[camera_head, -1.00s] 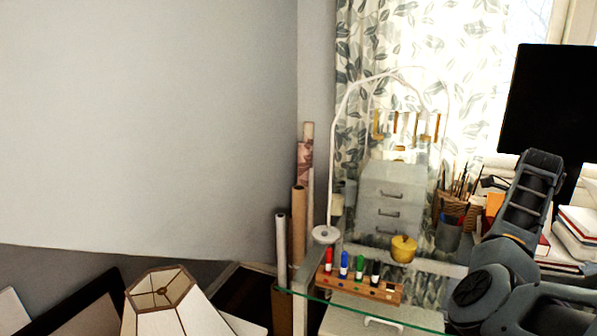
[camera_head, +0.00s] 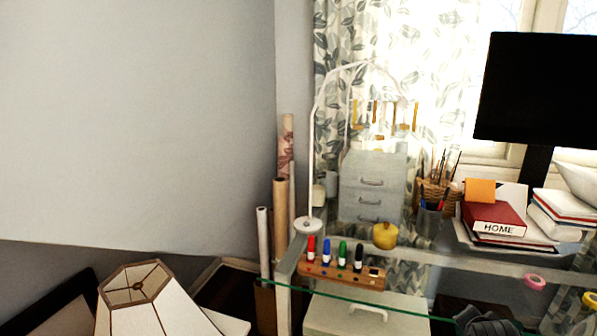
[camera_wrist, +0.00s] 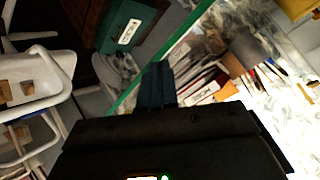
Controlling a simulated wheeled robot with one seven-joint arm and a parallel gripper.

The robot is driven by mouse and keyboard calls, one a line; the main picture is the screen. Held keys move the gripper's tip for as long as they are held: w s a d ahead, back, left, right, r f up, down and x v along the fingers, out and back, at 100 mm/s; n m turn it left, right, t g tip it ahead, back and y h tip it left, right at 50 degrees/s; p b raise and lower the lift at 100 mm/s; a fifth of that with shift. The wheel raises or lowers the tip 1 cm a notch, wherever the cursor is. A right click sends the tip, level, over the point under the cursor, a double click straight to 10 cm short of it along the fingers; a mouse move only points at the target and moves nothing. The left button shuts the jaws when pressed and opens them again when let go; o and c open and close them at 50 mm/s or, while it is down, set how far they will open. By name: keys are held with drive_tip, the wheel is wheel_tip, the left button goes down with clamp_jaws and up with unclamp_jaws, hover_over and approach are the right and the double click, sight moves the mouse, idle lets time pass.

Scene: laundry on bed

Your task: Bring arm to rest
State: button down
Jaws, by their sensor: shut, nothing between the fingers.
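My gripper (camera_wrist: 157,72) shows in the wrist view with its dark fingers together and nothing between them. It is beside the green edge of the glass desk top (camera_wrist: 176,45). The gripper itself does not show there.
On the desk stand a marker holder (camera_head: 342,275), a yellow apple-like pot (camera_head: 385,236), a drawer unit (camera_head: 372,187), books (camera_head: 495,218) and a black monitor (camera_head: 535,90). A lampshade (camera_head: 150,300) is at lower left.

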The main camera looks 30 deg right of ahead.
drive_tip(key=s+a+f+n+t+y+b, duration=0.1)
drive_tip(key=s+a+n+t, duration=0.2)
drive_tip(key=a, duration=0.4)
drive_tip(key=s+a+f+n+t+y+b, duration=0.1)
drive_tip(key=s+a+n, duration=0.2)
drive_tip(key=a+n, duration=0.35)
drive_tip(key=s+a+n+t+y+b, duration=0.1)
drive_tip(key=s+a+n+t+y, duration=0.2)
drive_tip(key=a, duration=0.6)
drive_tip(key=s+a+r+n+t+y+b, duration=0.1)
drive_tip(key=s+a+r+n+y, duration=0.1)
drive_tip(key=s+a+r, duration=0.4)
drive_tip(key=s+a+r+n+t+y+b, duration=0.1)
drive_tip(key=s+a+r+n, duration=0.3)
drive_tip(key=s+a, duration=0.4)
drive_tip(key=a+r+t+y, duration=0.1)
drive_tip(key=a, duration=0.1)
drive_tip(key=shift+a+r+n, duration=0.3)
drive_tip(key=shift+r+n, duration=0.05)
drive_tip(key=shift+r, duration=0.05)
